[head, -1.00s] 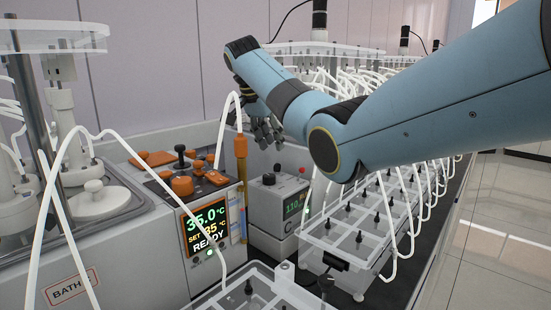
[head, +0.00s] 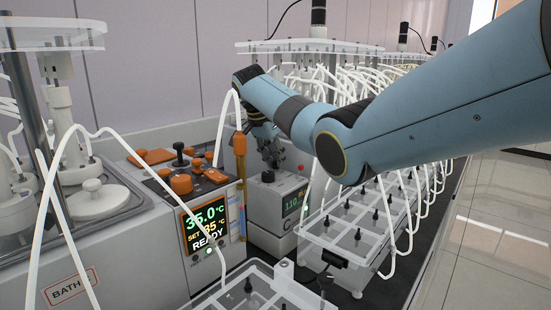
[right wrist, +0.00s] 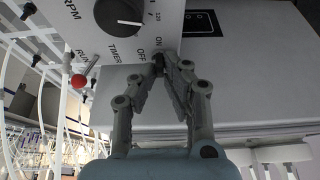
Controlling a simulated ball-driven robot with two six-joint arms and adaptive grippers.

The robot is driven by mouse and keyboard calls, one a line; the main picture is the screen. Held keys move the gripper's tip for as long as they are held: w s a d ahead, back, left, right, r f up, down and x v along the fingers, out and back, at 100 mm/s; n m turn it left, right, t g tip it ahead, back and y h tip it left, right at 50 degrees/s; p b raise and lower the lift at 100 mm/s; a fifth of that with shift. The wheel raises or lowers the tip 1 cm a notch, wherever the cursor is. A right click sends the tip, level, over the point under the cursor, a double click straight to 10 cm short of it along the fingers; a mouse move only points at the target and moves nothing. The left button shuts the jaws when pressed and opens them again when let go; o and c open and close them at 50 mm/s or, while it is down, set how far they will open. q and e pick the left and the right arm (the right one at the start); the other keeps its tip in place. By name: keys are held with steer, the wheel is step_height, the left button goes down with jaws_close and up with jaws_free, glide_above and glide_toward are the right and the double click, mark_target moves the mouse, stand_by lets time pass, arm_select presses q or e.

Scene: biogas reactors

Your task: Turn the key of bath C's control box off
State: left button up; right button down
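Bath C's control box (head: 262,208) is a grey box with a green display in the middle of the head view. A "C" shows partly below the display. Its top panel (right wrist: 105,45) fills the upper left of the right wrist view, with OFF and ON labels. A small dark key (right wrist: 158,63) sits by these labels, partly hidden by the fingers. My right gripper (head: 272,158) is over the box top, pointing down. In the right wrist view its fingertips (right wrist: 164,62) come together close around the key; I cannot tell whether they grip it. My left gripper is out of view.
A black dial (right wrist: 120,12) and a red-tipped lever (right wrist: 78,81) are on the same panel. A control box with an orange-framed display (head: 205,225) stands to the left. White tubes and a clear-lidded rack (head: 350,235) crowd the right.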

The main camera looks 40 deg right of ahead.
stand_by(0.3)
steer(key=shift+r+n+p, duration=0.1)
steer(key=shift+n+p, duration=0.3)
steer(key=shift+p, duration=0.35)
steer(key=n+t+p, duration=0.1)
steer(key=n+p, duration=0.2)
steer(key=p, duration=0.2)
steer(key=n+t+y+p, duration=0.1)
steer(key=n+p, duration=0.3)
steer(key=shift+s+d+r+t+p, duration=0.1)
steer(key=shift+t+p, duration=0.25)
steer(key=shift+t, duration=0.05)
steer(key=shift+n+y+p, duration=0.4)
steer(key=shift+n+p, duration=0.2)
steer(key=shift+n, duration=0.4)
steer(key=shift+n+t+y+p, duration=0.3)
steer(key=shift+n+t+p, duration=0.1)
steer(key=shift+n, duration=0.5)
steer(key=shift+f+n+y, duration=0.2)
steer(key=shift+n+y, duration=0.2)
steer(key=shift+n, duration=0.8)
steer(key=shift+n+t+y, duration=0.3)
steer(key=shift+n+y, duration=0.2)
steer(key=shift+n, duration=0.7)
